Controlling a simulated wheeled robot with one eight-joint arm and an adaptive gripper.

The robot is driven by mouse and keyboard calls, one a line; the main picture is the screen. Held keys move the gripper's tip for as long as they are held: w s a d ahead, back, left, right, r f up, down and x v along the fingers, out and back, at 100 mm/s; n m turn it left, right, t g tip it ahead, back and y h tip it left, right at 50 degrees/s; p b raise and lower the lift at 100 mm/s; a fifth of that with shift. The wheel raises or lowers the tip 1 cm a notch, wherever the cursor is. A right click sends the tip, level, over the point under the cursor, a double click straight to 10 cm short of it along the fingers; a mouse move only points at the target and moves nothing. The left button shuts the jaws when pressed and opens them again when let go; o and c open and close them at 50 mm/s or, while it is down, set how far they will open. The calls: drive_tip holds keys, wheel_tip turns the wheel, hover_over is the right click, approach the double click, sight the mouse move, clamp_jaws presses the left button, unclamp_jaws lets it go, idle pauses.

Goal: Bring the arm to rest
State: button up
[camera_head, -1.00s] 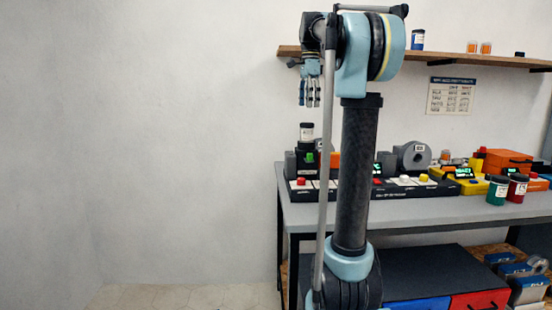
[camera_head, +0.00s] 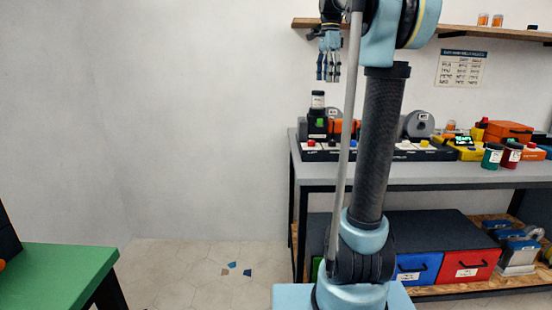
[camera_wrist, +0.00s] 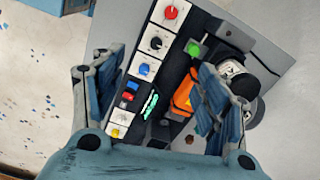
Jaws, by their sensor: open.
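Below the fingers, a black-lidded jar (camera_head: 318,100) stands on a dark device at the bench's left end.
The grey bench (camera_head: 430,174) carries a row of button panels (camera_wrist: 150,70), an orange box (camera_head: 508,131) and jars. A wooden shelf (camera_head: 470,31) runs above. A green table (camera_head: 55,275) stands at lower left. Blue and red drawers (camera_head: 468,269) sit under the bench. The left floor is open.

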drive_tip(key=s+f+n+t, duration=0.1)
drive_tip(key=s+f+n, duration=0.7)
drive_tip(key=s+f, duration=0.9)
drive_tip(key=s+f+n+t, duration=0.1)
drive_tip(key=s+f+n, duration=0.6)
drive_tip(key=s+f, duration=0.9)
wheel_tip(320, 180, down, 9)
drive_tip(key=shift+s+a+n, duration=0.15)
drive_tip(key=shift+s+n, duration=0.25)
drive_tip(key=shift+w+f, duration=0.2)
drive_tip(key=shift+w, duration=0.25)
drive_tip(key=shift+c, duration=0.2)
